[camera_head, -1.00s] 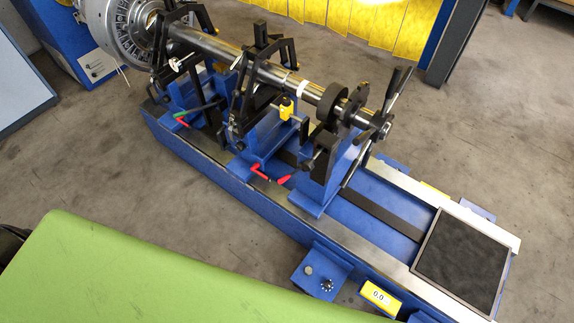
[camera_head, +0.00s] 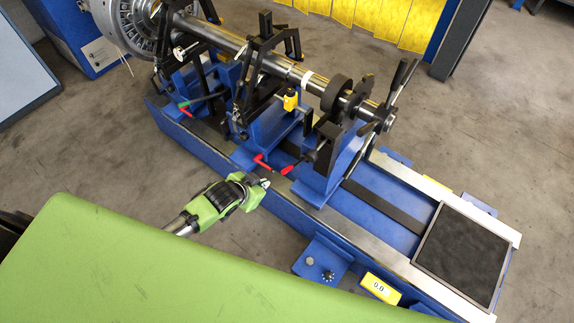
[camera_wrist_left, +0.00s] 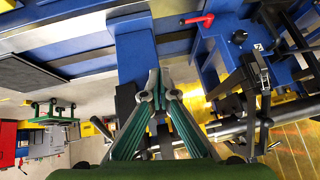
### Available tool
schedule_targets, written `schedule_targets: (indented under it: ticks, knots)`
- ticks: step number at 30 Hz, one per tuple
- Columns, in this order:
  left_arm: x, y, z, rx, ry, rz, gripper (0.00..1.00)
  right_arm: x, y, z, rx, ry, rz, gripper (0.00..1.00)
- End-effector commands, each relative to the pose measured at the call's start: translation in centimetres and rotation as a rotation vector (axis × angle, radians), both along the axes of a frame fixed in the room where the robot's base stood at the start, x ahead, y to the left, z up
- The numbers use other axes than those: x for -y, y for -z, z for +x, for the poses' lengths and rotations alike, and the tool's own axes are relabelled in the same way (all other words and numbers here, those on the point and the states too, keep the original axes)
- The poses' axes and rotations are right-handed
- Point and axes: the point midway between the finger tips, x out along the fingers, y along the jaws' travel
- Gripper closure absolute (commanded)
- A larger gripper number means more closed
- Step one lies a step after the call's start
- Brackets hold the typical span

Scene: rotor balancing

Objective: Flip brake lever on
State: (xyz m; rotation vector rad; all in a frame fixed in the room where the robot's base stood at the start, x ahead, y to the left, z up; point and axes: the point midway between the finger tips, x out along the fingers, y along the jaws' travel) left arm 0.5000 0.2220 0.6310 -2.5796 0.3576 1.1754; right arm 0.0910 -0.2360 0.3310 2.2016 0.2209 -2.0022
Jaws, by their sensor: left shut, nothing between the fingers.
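Two red-handled levers, one on the left (camera_head: 263,162) and one on the right (camera_head: 288,170), sit low on the front of the blue rotor stand. I cannot tell which one is the brake lever. A red lever (camera_wrist_left: 197,20) also shows at the top of the left wrist view. My left gripper (camera_head: 265,182) is shut and empty, just in front of these levers and apart from them as far as I can tell. Its fingertips (camera_wrist_left: 159,72) meet in the wrist view, with nothing between them. My right gripper is not in view.
The steel rotor shaft (camera_head: 230,44) runs across black supports above the blue machine bed (camera_head: 215,150). A dark square pad (camera_head: 460,255) lies at the right end. The grey floor in front is open.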

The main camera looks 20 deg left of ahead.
Motion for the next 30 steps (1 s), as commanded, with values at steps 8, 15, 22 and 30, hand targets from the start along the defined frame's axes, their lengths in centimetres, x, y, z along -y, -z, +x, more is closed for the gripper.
schedule_targets:
  ticks: [8,15,22,30]
  knots:
    - [4.2,-10.6,2.0,0.113,0.105,-0.026,1.0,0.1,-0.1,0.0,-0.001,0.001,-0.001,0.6]
    - [4.8,-11.9,2.0,0.124,0.117,-0.031,1.0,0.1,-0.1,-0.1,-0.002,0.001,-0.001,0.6]
    - [4.8,-11.8,2.1,0.124,0.117,-0.032,1.0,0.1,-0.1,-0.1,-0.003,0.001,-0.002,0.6]
    - [5.4,-9.9,4.1,0.124,0.115,-0.033,1.0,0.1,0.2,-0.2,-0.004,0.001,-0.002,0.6]
